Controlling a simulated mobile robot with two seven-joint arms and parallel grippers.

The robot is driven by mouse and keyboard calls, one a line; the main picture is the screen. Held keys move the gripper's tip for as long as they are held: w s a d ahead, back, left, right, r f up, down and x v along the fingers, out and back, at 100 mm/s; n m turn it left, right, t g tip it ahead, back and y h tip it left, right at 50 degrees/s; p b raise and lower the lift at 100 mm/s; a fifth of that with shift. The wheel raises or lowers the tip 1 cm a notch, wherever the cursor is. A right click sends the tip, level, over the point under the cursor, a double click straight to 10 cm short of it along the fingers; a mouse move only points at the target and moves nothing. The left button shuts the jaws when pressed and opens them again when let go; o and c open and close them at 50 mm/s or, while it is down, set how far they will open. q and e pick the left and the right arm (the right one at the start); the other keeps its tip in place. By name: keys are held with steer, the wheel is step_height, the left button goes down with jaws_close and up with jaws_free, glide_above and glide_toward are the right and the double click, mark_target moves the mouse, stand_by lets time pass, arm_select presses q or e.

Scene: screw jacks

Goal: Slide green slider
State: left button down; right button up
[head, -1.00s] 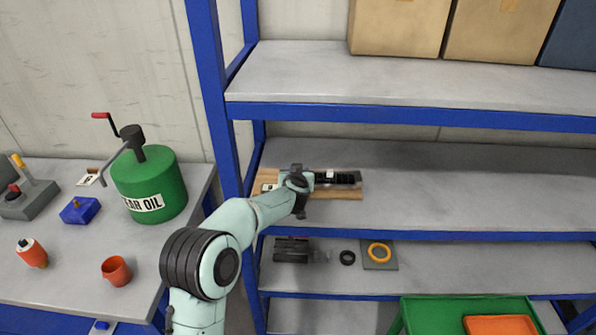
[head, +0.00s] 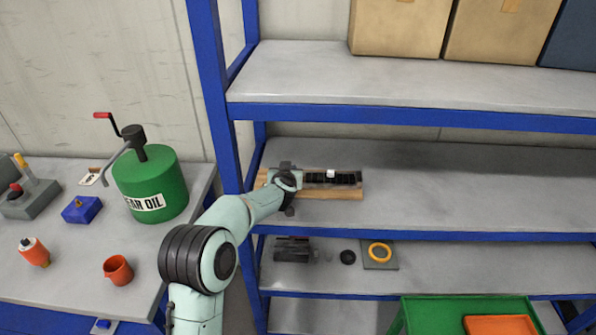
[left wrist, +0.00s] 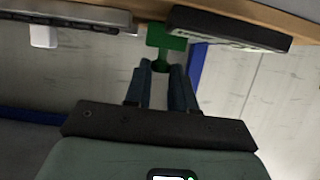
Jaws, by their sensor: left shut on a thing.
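The green slider (left wrist: 166,40) shows at the top middle of the left wrist view. In the head view my left gripper (head: 286,180) is over the left part of a wooden board (head: 335,194) on the middle shelf, and hides the green slider there. A dark slotted rail (head: 345,179) runs along the board to the right of the gripper. A white slider (head: 331,173) sits on that rail, apart from the gripper; it also shows in the left wrist view (left wrist: 43,36). My right gripper is not in view.
A blue shelf post (head: 215,100) stands close left of the board. The middle shelf (head: 480,190) is clear to the right. The upper shelf (head: 300,80) is above. Below lie a black ring (head: 347,257) and a yellow ring (head: 379,253).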

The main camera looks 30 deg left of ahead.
arm_select(q)
steer(key=shift+s+a, duration=0.25)
steer(key=shift+a, duration=0.25)
steer(key=shift+s+a, duration=0.25)
steer(key=shift+a, duration=0.2)
steer(key=c, duration=1)
jaws_free()
steer(key=shift+s+a, duration=0.1)
steer(key=shift+s+d+r, duration=0.15)
steer(key=shift+s+d, duration=0.1)
steer(key=shift+d, duration=0.05)
steer(key=v, duration=1.2)
steer(key=shift+s+r, duration=0.1)
steer(key=shift+s, duration=0.2)
